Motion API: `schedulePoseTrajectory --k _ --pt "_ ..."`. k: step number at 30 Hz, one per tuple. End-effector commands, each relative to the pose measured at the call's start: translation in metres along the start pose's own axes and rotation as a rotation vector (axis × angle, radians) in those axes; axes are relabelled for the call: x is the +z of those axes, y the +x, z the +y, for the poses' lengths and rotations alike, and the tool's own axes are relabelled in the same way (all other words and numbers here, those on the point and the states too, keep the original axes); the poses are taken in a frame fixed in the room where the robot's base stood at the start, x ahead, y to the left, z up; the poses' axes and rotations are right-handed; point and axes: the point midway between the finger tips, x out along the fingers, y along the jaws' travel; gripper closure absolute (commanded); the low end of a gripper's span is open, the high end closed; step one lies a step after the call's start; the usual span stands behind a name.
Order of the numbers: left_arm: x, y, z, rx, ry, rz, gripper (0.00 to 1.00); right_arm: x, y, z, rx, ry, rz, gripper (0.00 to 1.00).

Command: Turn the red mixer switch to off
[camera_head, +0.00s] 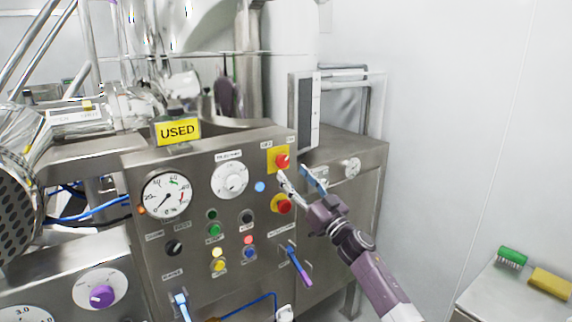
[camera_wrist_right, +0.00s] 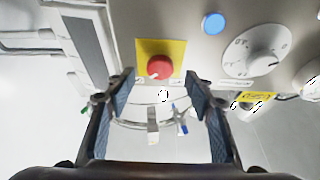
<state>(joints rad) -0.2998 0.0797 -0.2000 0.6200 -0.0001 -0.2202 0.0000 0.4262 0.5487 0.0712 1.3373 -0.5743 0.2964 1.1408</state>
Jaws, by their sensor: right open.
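The red mixer switch (camera_head: 282,160) is a round red knob on a yellow plate, at the upper right of the steel control panel. In the right wrist view the red knob (camera_wrist_right: 160,66) has a small white mark near its edge. My right gripper (camera_head: 294,173) is open, just in front of and slightly below the knob. In the right wrist view, my right gripper's two fingers (camera_wrist_right: 160,79) stand apart on either side of the knob, with nothing between the fingertips. I see no contact with the knob. My left gripper is not in view.
A second red knob (camera_head: 283,205) sits below the switch, close to my right gripper. A white dial (camera_head: 230,180), gauge (camera_head: 166,195) and several coloured buttons are on the panel.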

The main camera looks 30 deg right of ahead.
Motion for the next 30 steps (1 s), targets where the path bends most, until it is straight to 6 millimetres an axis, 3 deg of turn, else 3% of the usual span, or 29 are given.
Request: schedulePoseTrajectory --k 3,10,23,30 --pt "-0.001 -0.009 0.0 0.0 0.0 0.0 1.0 -0.004 0.02 0.001 0.003 0.002 0.002 0.51" --pt "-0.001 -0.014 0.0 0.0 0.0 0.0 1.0 -0.001 0.042 0.001 0.003 0.002 0.001 0.51" --pt "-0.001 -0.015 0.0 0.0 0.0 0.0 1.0 0.001 0.049 0.0 0.001 -0.001 -0.001 0.51" --pt "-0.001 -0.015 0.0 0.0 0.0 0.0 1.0 0.001 0.048 0.0 0.002 0.0 -0.001 0.78"
